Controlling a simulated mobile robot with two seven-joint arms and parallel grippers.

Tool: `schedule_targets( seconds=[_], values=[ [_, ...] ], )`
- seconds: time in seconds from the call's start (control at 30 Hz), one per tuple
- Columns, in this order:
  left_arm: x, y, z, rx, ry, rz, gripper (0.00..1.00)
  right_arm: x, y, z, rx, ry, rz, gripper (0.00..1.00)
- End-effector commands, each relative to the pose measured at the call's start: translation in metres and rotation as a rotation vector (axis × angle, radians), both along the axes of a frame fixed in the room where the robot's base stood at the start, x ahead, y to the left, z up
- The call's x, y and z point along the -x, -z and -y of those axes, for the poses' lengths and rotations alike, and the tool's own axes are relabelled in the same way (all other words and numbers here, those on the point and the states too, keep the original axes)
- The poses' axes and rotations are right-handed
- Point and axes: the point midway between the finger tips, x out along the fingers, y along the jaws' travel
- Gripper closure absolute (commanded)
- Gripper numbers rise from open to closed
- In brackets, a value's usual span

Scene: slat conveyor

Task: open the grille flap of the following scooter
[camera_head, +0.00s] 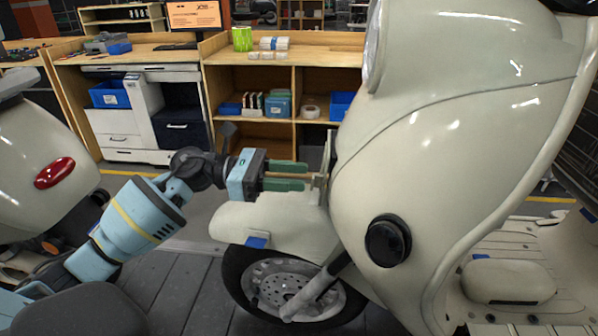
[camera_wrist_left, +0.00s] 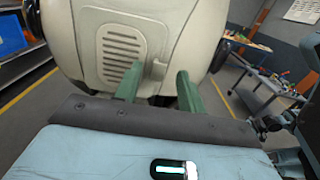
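The cream scooter (camera_head: 450,130) stands on the right in the head view, its front facing left. Its grille flap (camera_wrist_left: 122,52), a pale panel with horizontal slots, fills the upper middle of the left wrist view. A small raised tab (camera_wrist_left: 156,72) sticks out at the right of the slots. My left gripper (camera_head: 305,176) is at the scooter's front, above the front fender (camera_head: 285,222). Its green fingers (camera_wrist_left: 160,72) are apart, one on each side of the tab; whether either touches is unclear. The flap looks flush with the front. My right gripper is not in view.
Another cream scooter (camera_head: 30,150) with a red tail light stands at the left edge. Wooden shelving (camera_head: 230,85) with bins stands behind. The slatted floor (camera_head: 180,290) is clear between the scooters. A grey cart (camera_wrist_left: 255,85) shows at right in the wrist view.

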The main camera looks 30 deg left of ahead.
Motion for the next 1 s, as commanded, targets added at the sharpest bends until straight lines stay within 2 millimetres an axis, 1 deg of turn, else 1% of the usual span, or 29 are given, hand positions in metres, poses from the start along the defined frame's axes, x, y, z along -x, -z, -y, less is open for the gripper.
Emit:
schedule_targets(
  seconds=[0.03,0.1,0.2,0.47,0.5,0.8,1.0],
  values=[
    [-0.003,-0.003,0.006,0.002,0.001,0.003,0.60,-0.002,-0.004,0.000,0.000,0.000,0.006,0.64],
    [-0.005,-0.002,0.011,0.002,0.001,0.001,0.60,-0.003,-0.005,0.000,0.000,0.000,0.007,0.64],
    [-0.007,-0.001,0.015,0.000,0.000,0.000,0.60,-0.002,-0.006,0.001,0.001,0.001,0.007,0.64],
    [-0.008,0.001,0.017,0.000,0.000,-0.002,0.60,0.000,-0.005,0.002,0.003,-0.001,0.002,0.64],
    [-0.008,0.001,0.017,0.000,0.000,-0.002,0.61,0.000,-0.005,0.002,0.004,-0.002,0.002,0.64],
    [-0.008,0.001,0.016,0.000,0.000,-0.002,1.00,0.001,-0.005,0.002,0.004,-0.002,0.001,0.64],
    [-0.008,0.001,0.016,0.000,0.000,-0.002,1.00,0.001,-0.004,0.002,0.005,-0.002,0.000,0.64]
  ],
)
